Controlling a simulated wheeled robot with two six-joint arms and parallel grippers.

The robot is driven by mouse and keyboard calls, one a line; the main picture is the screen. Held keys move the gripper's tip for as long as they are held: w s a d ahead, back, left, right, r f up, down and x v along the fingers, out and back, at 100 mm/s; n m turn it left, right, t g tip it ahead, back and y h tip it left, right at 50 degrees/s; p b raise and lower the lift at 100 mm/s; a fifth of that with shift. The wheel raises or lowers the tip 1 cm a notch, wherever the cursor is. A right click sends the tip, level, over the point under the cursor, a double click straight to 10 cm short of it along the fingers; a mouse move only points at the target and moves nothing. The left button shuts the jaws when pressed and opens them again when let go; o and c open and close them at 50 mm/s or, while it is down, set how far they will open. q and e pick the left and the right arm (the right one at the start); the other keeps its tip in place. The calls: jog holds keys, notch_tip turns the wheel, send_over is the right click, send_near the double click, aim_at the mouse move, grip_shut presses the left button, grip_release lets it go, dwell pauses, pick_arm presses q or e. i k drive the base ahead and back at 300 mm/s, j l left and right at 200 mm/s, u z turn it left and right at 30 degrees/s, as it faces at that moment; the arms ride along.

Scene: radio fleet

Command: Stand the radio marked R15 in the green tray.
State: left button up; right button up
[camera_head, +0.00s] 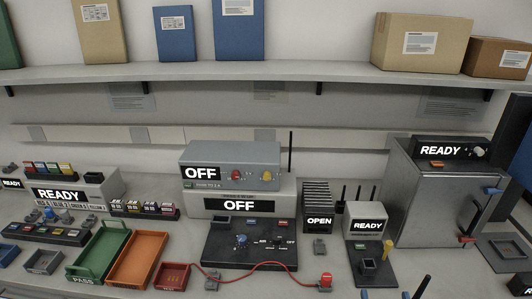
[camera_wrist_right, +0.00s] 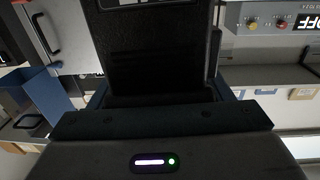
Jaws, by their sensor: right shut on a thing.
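The green tray (camera_head: 84,272), marked PASS, lies at the left of the bench in the head view and looks empty. My right gripper (camera_head: 385,294) shows only as blue fingertips at the bottom edge, right of centre. It is shut on a dark radio, whose black antenna (camera_head: 422,287) sticks up there. In the right wrist view the black radio body (camera_wrist_right: 150,55) fills the middle, with its antenna along the right side. Part of a white label shows at the top, but its marking cannot be read. My left gripper is not in view.
An orange tray (camera_head: 113,281) and a small red tray (camera_head: 160,285) lie right of the green one. A black panel (camera_head: 225,252) with a red cable, a READY box (camera_head: 365,218) and a grey cabinet (camera_head: 430,205) stand between and behind. A shelf (camera_head: 250,70) runs above.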

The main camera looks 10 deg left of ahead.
aim_at(99, 249)
jog(key=k+j, duration=0.1)
jog(key=j, duration=0.4)
jog(key=k+j, duration=0.1)
jog(key=j, duration=0.35)
jog(key=k+j, duration=0.1)
jog(key=j, duration=0.4)
jog(key=k+j, duration=0.1)
jog(key=j, duration=0.35)
jog(key=k+j, duration=0.1)
jog(key=j, duration=0.9)
jog(key=i+j, duration=0.15)
jog(key=j, duration=0.8)
jog(key=i+j+u, duration=0.05)
